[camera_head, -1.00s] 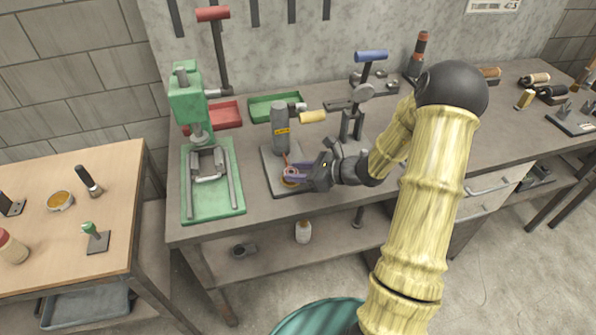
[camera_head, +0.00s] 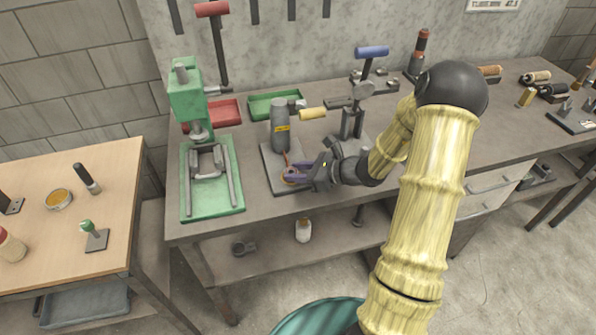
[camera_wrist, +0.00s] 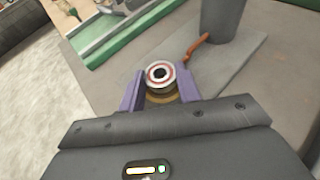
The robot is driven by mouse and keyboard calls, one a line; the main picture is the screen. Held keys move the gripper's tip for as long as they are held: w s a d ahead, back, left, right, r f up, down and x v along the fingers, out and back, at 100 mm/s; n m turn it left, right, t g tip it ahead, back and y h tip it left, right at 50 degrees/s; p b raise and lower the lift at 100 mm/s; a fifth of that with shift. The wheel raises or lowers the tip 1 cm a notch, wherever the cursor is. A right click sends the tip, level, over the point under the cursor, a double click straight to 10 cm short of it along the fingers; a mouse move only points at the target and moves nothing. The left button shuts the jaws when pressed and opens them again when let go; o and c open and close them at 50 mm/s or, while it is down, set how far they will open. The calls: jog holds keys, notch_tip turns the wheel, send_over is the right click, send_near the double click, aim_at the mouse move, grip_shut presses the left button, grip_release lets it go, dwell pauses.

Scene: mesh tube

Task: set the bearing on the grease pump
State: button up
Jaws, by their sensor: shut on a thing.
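The grease pump (camera_head: 281,126) is a grey cylinder with a yellow label, standing on a flat grey base plate (camera_head: 272,169). Its lower body (camera_wrist: 221,16) and an orange-brown spout (camera_wrist: 196,48) show in the wrist view. My gripper (camera_head: 291,173) has purple fingers and is shut on the bearing, low over the front of the base plate. The bearing (camera_wrist: 160,75) is a ring with a red band and a dark centre, between the fingertips in the wrist view. A brass-coloured round seat (camera_wrist: 161,97) shows just below it. I cannot tell whether they touch.
A green press (camera_head: 211,180) stands left of the pump. A red tray (camera_head: 221,111) and a green tray (camera_head: 273,104) lie behind. The bench's front edge is near.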

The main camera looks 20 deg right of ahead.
jog(key=shift+f, duration=0.15)
jog(key=o, duration=1.1)
jog(key=shift+d, duration=0.1)
jog(key=v, duration=1.7)
jog(key=shift+s, duration=0.15)
